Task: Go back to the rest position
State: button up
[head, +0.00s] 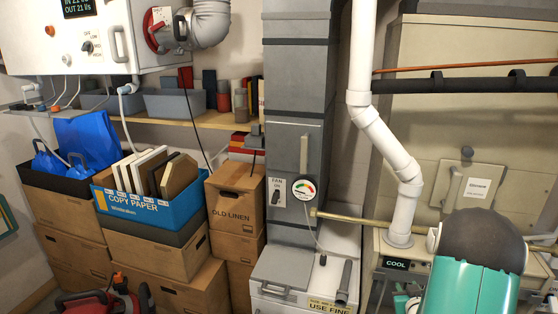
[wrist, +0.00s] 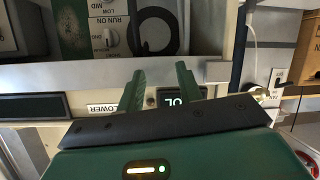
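My gripper (wrist: 160,84) shows in the wrist view as two green fingers with a clear gap between them. It is open, and nothing is seen held in it. A small dark display (wrist: 178,97) with part of its lettering visible shows between and beside the fingers. A pale panel edge (wrist: 60,78) runs across behind the fingertips; I cannot tell whether they touch it. In the head view my teal arm with its dark joint fills the lower right, and the gripper itself is not seen there.
In the head view, a white pipe (head: 384,141) and a beige cabinet (head: 420,130) with a COOL display (head: 397,264) stand close to my arm. A grey duct (head: 296,110) rises mid-picture. Cardboard boxes (head: 236,198) and a blue paper box (head: 190,206) are stacked left. A red machine (head: 90,303) sits at lower left.

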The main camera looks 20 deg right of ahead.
jog(key=a+r+n+g+y, duration=0.1)
jog(key=a+r+g+y, duration=0.15)
jog(key=a+r, duration=1.65)
jog(key=s+a+r+n+g+y, duration=0.1)
jog(key=s+a+r+g+y, duration=0.1)
jog(key=s+a, duration=0.7)
jog(key=s+a+r+n+g+y, duration=0.1)
jog(key=s+a+r, duration=0.3)
jog(key=s+a, duration=0.6)
jog(key=shift+a+g+y, duration=0.25)
jog(key=shift+g+y, duration=0.1)
jog(key=shift+g, duration=0.2)
